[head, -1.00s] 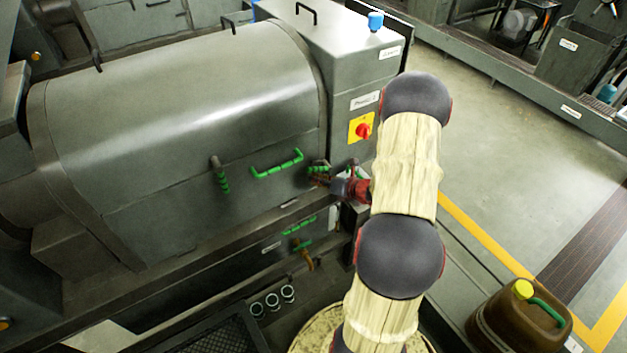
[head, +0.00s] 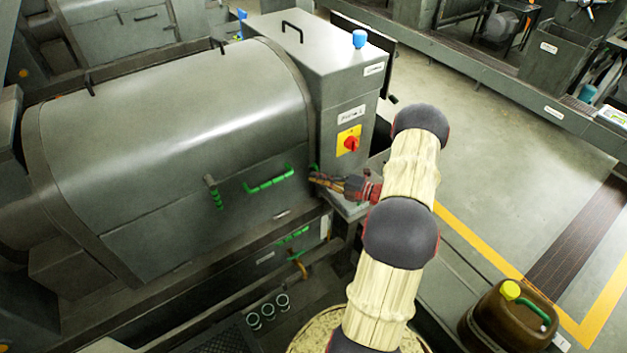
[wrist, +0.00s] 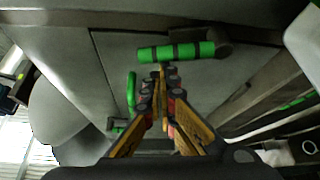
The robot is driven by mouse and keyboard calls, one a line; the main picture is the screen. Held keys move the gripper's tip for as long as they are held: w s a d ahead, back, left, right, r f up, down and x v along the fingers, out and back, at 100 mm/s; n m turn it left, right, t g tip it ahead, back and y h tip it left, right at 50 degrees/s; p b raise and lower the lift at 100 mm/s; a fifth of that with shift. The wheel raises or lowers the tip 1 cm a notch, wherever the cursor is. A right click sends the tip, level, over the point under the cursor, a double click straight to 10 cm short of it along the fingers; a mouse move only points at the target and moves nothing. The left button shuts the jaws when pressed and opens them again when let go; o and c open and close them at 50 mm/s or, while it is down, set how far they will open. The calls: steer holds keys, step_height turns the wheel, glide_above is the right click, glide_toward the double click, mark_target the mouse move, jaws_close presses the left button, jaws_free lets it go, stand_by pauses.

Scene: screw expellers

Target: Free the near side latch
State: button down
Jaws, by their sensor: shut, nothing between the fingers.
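A latch with a green, dark-banded grip (wrist: 176,52) lies just beyond my fingertips in the wrist view, with its dark pivot end to the right. In the head view only a sliver of its green (head: 313,167) shows; my gripper hides most of it. My gripper (head: 313,179) is at the right end of the machine's front panel, shut and empty. Its fingers (wrist: 160,80) meet just below the green grip in the wrist view; I cannot tell whether they touch it. A second green-gripped latch (head: 216,195) hangs down farther left, beyond a fixed green handle (head: 268,179).
A control box with a red switch (head: 351,143) stands right of the rounded housing (head: 180,110). A lower ledge and another green handle (head: 293,235) lie below the panel. A brown canister (head: 510,318) stands at lower right. Open floor lies to the right.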

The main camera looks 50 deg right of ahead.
steer(key=shift+s+d+r+m, duration=0.15)
steer(key=shift+d+r+m, duration=0.15)
steer(key=shift+d, duration=0.45)
stand_by(0.3)
